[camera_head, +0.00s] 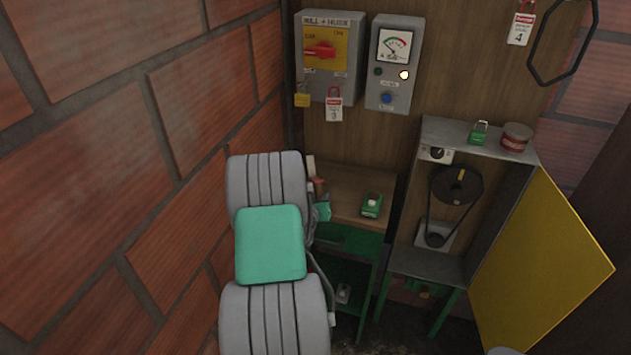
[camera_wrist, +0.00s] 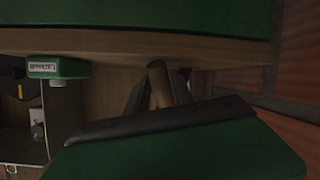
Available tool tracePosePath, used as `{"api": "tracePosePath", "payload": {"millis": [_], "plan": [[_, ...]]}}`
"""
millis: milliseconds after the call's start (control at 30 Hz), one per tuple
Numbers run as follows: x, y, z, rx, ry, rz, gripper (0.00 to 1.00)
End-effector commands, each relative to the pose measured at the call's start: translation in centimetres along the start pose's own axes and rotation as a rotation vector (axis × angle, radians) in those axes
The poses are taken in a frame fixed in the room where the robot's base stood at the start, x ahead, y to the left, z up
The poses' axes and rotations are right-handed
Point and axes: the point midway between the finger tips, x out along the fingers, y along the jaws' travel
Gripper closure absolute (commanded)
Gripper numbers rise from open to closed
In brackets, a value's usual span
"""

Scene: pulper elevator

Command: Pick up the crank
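A short brown rod with a rounded end (camera_wrist: 158,72), which looks like the crank's wooden handle, stands at the middle of the wrist view, slightly tilted. My gripper (camera_wrist: 160,92) shows as dark narrow fingers on both sides of the rod. The fingers are close to it, but I cannot tell whether they press on it. The rest of the crank is hidden. In the head view, my arm's grey and green links cover the left side of the wooden-topped table (camera_head: 346,190), and the fingertips and crank cannot be made out.
To the right stands an open cabinet (camera_head: 432,265) with a pulley (camera_head: 457,186) and a yellow door (camera_head: 540,270). A brick wall (camera_head: 110,130) is close on the left.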

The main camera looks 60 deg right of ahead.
Motion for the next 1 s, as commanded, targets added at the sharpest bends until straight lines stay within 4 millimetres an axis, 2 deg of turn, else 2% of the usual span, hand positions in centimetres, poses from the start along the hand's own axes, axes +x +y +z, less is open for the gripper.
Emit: {"api": "tracePosePath", "payload": {"millis": [33, 333, 1000], "plan": [[-0.01, 0.0, 0.0, 0.0, 0.0, 0.0, 0.77], [-0.01, 0.01, 0.0, 0.0, 0.0, 0.0, 1.0], [-0.06, 0.06, -0.32, 0.001, 0.003, 0.0, 1.0]]}}
